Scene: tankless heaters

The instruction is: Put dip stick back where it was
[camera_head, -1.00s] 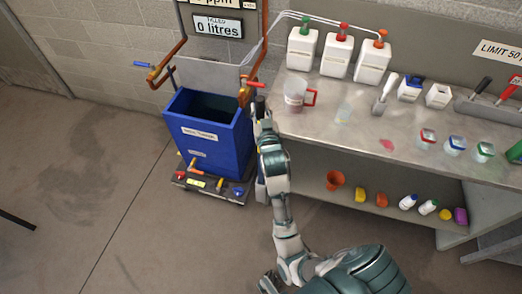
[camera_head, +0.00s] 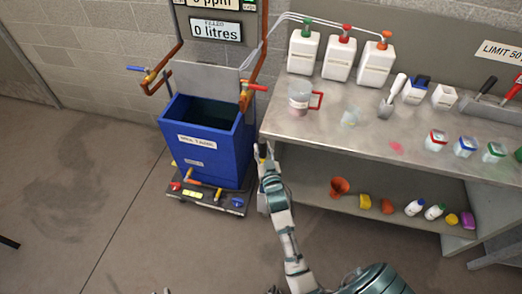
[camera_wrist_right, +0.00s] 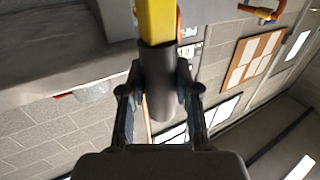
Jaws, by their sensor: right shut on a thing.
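My right gripper (camera_wrist_right: 160,95) is shut on the dark grey cylindrical handle of the dip stick (camera_wrist_right: 158,80), in the right wrist view. A yellow part (camera_wrist_right: 157,20) extends from the handle toward the top of that view. In the head view my right gripper (camera_head: 264,152) is in front of the bench's left end, just right of the blue tank (camera_head: 208,168); the dip stick is small and hard to make out there. The open-topped blue tank stands on a low dark base. My left gripper is not clearly in view.
A metal bench (camera_head: 330,140) stands right of the tank, with several white jugs (camera_head: 302,50), a measuring jug (camera_head: 299,95) and small containers on it. Copper pipes (camera_head: 252,85) with a red valve handle rise by the tank. Floor on the left is clear.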

